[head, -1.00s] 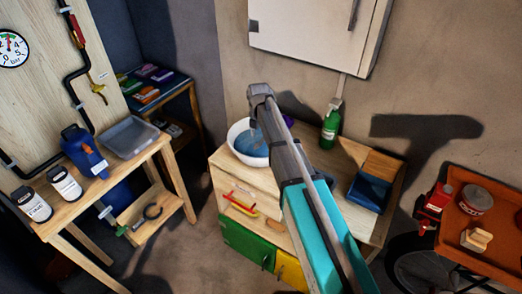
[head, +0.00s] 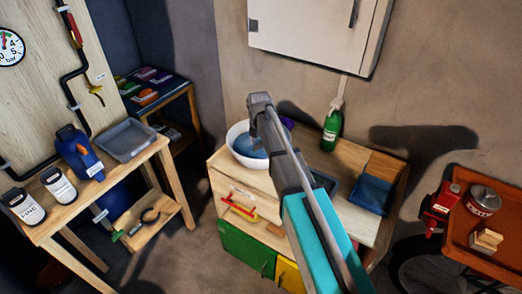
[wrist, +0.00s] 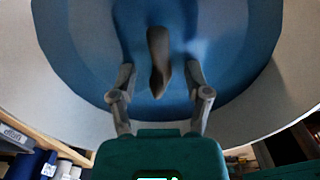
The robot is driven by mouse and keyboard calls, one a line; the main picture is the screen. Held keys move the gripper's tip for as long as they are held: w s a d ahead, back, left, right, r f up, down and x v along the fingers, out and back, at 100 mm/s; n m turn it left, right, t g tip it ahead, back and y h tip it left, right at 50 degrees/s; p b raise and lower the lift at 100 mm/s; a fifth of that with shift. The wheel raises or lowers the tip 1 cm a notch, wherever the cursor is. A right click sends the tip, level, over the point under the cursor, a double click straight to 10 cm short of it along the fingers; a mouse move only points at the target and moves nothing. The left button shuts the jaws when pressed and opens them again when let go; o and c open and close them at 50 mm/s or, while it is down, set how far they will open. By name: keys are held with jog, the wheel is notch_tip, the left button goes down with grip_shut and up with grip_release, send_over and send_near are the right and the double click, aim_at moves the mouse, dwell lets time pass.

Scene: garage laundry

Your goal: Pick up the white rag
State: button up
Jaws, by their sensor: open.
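I cannot make out a white rag for certain in either view. A white bowl (head: 236,137) with blue inside (head: 250,147) stands on the wooden cabinet in the head view. The bowl's pale inner wall (wrist: 70,85) and the blue area (wrist: 235,70) fill most of the wrist view. My gripper (wrist: 160,75) is open over the bowl, pointing down into it. A narrow grey-brown shape (wrist: 158,62) shows between the fingers; I cannot tell what it is. In the head view my arm hides part of the bowl and the cabinet top.
A white wall cabinet (head: 310,30) hangs above. A workbench (head: 110,184) is at left, an orange cart (head: 460,245) at right.

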grip_shut()
dwell(0.3)
jog(key=shift+r, duration=0.2)
notch_tip(320, 180, up, 2)
jog(key=shift+r+p, duration=0.1)
jog(key=shift+p, duration=1.15)
jog(key=s+d+r+p, duration=0.1)
jog(key=s+r+p, duration=0.9)
jog(key=s, duration=0.4)
jog(key=shift+d+r, duration=0.25)
jog(key=shift+d, duration=0.15)
